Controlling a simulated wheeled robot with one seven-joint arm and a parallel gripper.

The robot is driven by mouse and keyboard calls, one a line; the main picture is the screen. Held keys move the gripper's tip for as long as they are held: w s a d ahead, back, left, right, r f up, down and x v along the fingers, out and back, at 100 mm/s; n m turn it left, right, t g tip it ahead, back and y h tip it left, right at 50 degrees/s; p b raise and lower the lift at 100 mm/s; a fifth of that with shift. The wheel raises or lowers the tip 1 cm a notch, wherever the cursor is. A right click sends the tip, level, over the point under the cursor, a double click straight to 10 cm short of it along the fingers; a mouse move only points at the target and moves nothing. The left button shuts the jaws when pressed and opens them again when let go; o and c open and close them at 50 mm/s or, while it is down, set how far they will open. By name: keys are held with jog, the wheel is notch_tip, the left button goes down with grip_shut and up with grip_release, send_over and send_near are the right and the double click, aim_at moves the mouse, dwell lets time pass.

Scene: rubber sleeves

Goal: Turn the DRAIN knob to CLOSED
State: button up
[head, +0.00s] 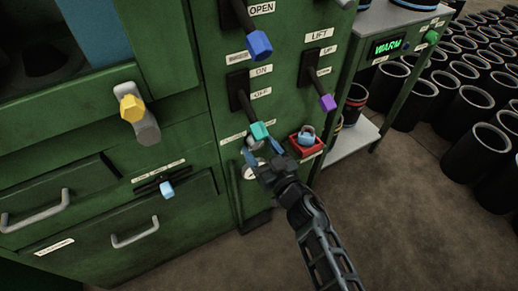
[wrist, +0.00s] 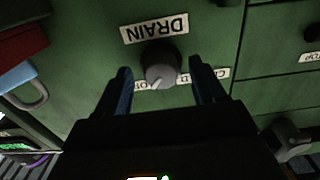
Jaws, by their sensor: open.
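The DRAIN knob (wrist: 161,64) is a round grey knob on the green panel. Its DRAIN label (wrist: 155,28) appears upside down in the wrist view. The knob's pale pointer mark aims down and slightly left in that view, toward a label partly hidden that begins "OP". Another partly covered label ending in "D" (wrist: 222,73) is on the right. My gripper (head: 263,152) is open, with one blue finger on each side of the knob. I cannot tell whether the fingers touch it. In the head view the knob is largely hidden by the gripper and a teal-tipped lever.
The teal-tipped lever (head: 259,131) hangs just above my gripper. A red box with a blue padlock (head: 307,137) is close on the right. Blue-tipped (head: 258,44) and purple-tipped (head: 327,102) levers stick out above. Black sleeves (head: 415,102) stand on the floor at right.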

jog(key=shift+w+a, duration=0.4)
jog(key=shift+w, duration=0.2)
jog(key=c, duration=1.1)
jog(key=shift+o, duration=0.2)
